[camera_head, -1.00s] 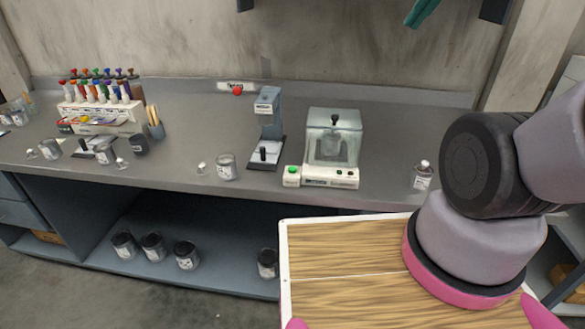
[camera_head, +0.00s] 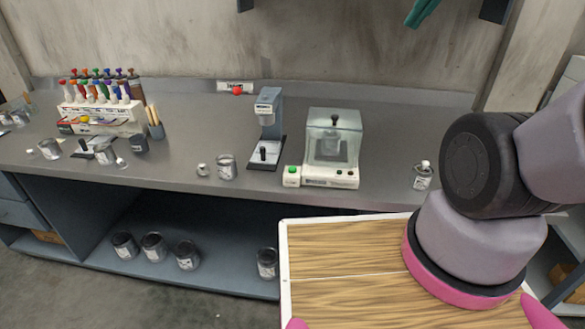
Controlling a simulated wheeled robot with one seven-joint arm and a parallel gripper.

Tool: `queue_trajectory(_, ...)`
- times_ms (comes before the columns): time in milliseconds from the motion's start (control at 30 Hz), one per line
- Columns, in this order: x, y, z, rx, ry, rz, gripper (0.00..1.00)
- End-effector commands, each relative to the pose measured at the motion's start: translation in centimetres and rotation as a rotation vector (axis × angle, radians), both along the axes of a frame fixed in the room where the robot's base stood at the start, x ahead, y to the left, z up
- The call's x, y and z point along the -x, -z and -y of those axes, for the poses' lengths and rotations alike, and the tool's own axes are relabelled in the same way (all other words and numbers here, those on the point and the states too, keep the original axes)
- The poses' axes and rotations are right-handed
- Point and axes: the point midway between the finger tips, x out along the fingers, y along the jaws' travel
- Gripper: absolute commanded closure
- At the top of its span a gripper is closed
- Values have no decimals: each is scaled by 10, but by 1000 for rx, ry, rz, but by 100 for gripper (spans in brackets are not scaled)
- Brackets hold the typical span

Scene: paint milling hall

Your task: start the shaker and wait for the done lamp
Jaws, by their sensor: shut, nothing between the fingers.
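The shaker (camera_head: 318,181) stands on the bench right of centre. It has a cream base and a clear cover (camera_head: 345,120) with a black knob, which looks closed. A grey can (camera_head: 332,147) shows through the cover. A large green button (camera_head: 292,170) sits at the base's left end. My arm crosses the right side of the view, and my gripper is out of the picture.
A grey press-like stand (camera_head: 268,125) is left of the shaker, with a can (camera_head: 227,167) beside it. A small jar (camera_head: 423,176) stands to the right. A rack of coloured bottles (camera_head: 103,105) is at the left. Several cans (camera_head: 153,247) sit on the lower shelf.

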Motion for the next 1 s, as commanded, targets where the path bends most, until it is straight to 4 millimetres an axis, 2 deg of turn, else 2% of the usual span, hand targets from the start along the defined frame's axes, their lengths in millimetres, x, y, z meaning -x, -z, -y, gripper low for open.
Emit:
queue_trajectory(667, -2, 2, -1, 11, -12, -10, 100)
queue_trajectory(833, -16, 20, -2, 102, -98, -82, 100)
queue_trajectory(1000, -40, 53, -9, 281, -267, -191, 100)
